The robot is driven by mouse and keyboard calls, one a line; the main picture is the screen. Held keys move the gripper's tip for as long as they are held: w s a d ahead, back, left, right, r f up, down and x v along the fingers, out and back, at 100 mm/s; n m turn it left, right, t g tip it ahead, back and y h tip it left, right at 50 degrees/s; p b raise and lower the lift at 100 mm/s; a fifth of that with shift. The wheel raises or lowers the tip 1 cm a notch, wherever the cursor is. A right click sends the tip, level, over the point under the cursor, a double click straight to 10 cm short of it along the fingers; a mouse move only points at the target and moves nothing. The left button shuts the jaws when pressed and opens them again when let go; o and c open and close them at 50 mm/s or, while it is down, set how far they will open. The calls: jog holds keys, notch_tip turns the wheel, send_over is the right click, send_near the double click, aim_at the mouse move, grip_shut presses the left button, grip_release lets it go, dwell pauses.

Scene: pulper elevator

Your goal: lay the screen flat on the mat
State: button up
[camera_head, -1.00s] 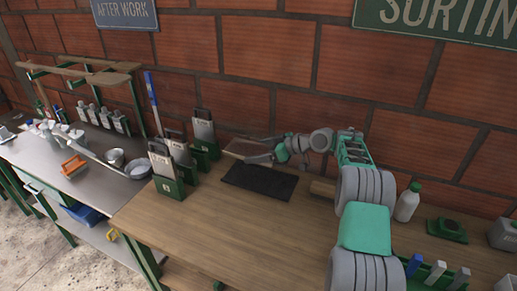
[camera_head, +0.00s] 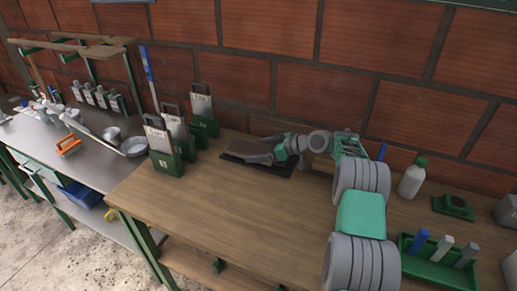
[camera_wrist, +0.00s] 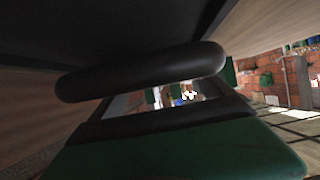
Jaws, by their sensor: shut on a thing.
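The screen (camera_head: 248,148) is a flat brownish-grey panel held low over the black mat (camera_head: 284,170). It covers much of the mat, whose dark edge shows along the front and right. The screen looks nearly level, but I cannot tell whether it touches the mat. My gripper (camera_head: 277,153) is shut on the screen's right end, reaching in from the right. In the wrist view a rounded black bar (camera_wrist: 140,75) crosses the picture, with a dark surface above it and a green part below. I cannot tell for certain which belongs to the screen.
Several green holders with upright plates (camera_head: 172,150) stand left of the mat. A white bottle (camera_head: 412,178) and a green rack (camera_head: 440,262) are at the right. The brick wall is close behind. The wooden bench (camera_head: 215,205) is clear in front of the mat.

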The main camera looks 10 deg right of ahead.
jog(key=shift+f, duration=0.1)
jog(key=o, duration=1.6)
jog(key=shift+c, duration=0.2)
jog(key=shift+f, duration=0.1)
jog(key=b+v, duration=0.1)
jog(key=v, duration=0.7)
